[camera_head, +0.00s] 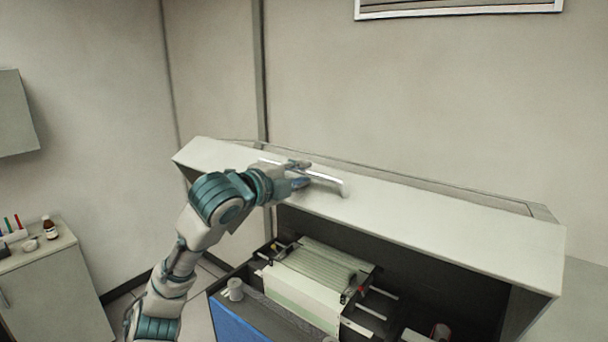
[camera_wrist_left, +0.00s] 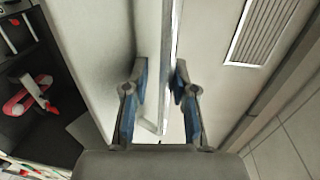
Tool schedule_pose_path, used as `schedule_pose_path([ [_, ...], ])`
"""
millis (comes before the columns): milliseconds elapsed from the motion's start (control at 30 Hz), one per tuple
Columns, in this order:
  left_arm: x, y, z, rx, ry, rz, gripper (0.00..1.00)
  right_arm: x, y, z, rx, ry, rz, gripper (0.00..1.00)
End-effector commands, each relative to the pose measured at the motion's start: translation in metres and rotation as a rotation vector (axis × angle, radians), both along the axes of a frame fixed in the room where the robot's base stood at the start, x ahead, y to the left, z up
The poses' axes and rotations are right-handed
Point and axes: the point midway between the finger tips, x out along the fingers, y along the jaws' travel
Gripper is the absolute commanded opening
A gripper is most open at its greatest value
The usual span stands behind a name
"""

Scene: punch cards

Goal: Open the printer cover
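The printer cover (camera_head: 440,228) is a long white lid. It is raised and tilted above the dark printer body, and the inside shows below it. A slim metal handle (camera_head: 327,179) is on its upper face. My left gripper (camera_head: 300,175) is at the left part of this handle. In the left wrist view, the handle (camera_wrist_left: 166,80) runs between the two fingertips of my left gripper (camera_wrist_left: 162,72). The right fingertip is close to it. Whether both fingers press on it I cannot tell. My right gripper is not in view.
Inside the printer are a pale green-white roller unit (camera_head: 305,285) and metal rods. A cabinet (camera_head: 50,290) with a brown bottle and pens is at the far left. The wall is close behind the cover.

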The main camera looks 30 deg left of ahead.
Motion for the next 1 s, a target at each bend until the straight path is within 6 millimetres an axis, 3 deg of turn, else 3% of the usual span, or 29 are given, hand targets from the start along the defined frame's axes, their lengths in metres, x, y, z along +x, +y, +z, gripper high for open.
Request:
schedule_pose_path([
  [500, -0.096, -0.009, 0.014, 0.011, -0.003, -0.002, 0.24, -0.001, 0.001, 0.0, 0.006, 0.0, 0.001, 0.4],
  [700, -0.113, -0.009, 0.015, 0.011, -0.001, -0.003, 0.24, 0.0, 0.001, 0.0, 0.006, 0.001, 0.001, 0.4],
  [1000, -0.114, -0.004, 0.014, 0.007, 0.0, -0.003, 0.24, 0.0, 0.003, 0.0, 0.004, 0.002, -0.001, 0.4],
])
